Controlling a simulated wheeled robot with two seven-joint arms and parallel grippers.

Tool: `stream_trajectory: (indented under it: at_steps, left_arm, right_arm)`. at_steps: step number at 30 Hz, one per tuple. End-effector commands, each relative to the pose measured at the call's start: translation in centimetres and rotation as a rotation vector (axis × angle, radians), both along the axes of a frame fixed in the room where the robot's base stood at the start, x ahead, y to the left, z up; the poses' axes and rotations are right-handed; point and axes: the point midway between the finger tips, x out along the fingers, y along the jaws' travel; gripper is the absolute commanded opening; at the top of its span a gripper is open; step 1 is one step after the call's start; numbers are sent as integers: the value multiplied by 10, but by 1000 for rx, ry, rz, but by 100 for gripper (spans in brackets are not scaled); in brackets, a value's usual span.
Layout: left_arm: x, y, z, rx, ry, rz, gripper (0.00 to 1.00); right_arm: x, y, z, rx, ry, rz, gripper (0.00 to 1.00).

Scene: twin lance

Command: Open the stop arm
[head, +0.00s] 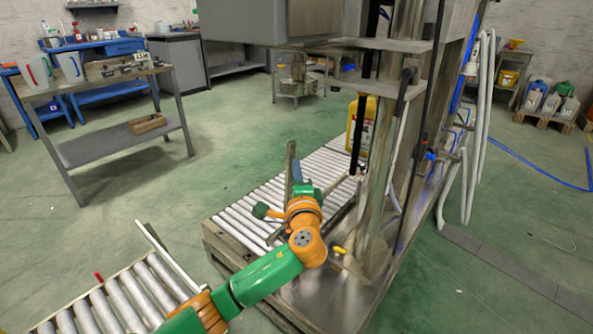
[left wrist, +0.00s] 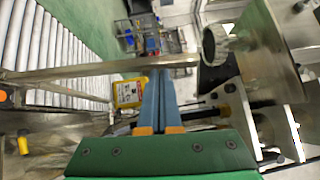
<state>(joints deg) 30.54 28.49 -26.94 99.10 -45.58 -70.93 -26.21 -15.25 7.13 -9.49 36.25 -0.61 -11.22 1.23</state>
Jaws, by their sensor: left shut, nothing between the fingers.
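The stop arm seems to be the long grey metal bar (left wrist: 90,72) crossing the left wrist view, from over the rollers at left to near a round knob (left wrist: 215,45) at right. In the head view a narrow grey bar (head: 290,157) stands out by my left gripper (head: 297,172), over the near edge of the roller conveyor. In the left wrist view my left gripper (left wrist: 160,78) has its two blue fingers together, with nothing between them. Their tips are at the bar's edge; I cannot tell whether they touch it. My right gripper is not in view.
A yellow jug (head: 361,125) stands at the conveyor's far end, by the machine's post (head: 383,150). The roller conveyor (head: 325,165) is otherwise mostly clear. A second roller section (head: 120,300) lies at the lower left. A workbench (head: 110,150) stands at left, with open green floor between.

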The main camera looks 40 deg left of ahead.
Motion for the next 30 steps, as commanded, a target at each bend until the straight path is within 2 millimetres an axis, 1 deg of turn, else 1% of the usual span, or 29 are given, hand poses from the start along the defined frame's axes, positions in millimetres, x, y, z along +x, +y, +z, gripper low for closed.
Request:
stream_trajectory:
  at_steps: [5,7,11,12,15,18,22,30]
  left_arm:
    - [0,0,0,0,0,0,0]
    - [0,2,2,-8,1,1,0]
    - [1,21,13,-84,10,4,0]
    - [2,27,14,-111,13,5,0]
    - [3,41,13,-169,16,3,0]
    - [3,47,9,-198,16,2,0]
    - [4,47,6,-203,16,2,0]
    - [4,47,6,-202,16,2,0]
  right_arm:
    - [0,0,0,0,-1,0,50]
    - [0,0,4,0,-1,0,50]
    - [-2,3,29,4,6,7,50]
    - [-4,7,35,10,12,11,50]
    - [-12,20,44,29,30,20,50]
    - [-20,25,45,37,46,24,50]
    - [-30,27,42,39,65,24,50]
    - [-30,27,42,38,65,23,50]
